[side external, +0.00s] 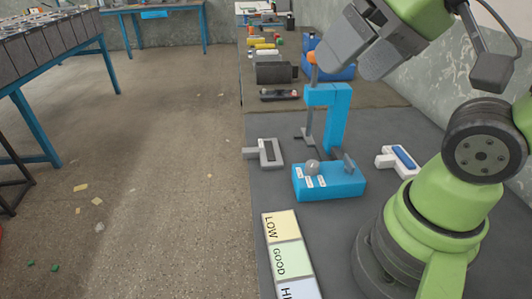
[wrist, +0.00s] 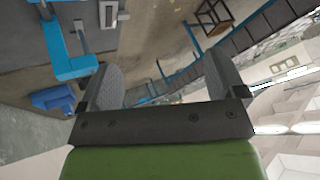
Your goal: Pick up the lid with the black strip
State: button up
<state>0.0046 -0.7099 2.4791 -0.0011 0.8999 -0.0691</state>
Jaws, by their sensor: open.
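A grey lid with a black strip (side external: 265,152) lies on the dark table top, left of a blue device in the side view. A grey piece with a dark middle (wrist: 108,13) shows at the top edge of the wrist view; I cannot be sure it is this lid.
The blue device (side external: 330,182) with an upright post and hooked top stands between the lids. A card marked LOW and GOOD (side external: 281,225) lies in front. A blue bin (side external: 335,70) and several small parts are behind. The table's left edge drops to the floor.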

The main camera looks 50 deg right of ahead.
jog(key=w+d+f+n+g, duration=0.1)
jog(key=w+f+n+g, duration=0.1)
jog(key=w+n, duration=0.45)
jog(key=n+g+h, duration=0.2)
jog(key=n+g, duration=0.3)
jog(key=n, duration=1.9)
send_over(272, 158)
jog(key=f, duration=2.3)
jog(key=shift+s+a+f, duration=0.1)
jog(key=shift+s+f, duration=0.15)
jog(key=shift+s, duration=0.1)
jog(key=f, duration=0.5)
jog(key=shift+w+f, duration=0.35)
jog(key=shift+f, duration=0.05)
jog(key=c, duration=1.1)
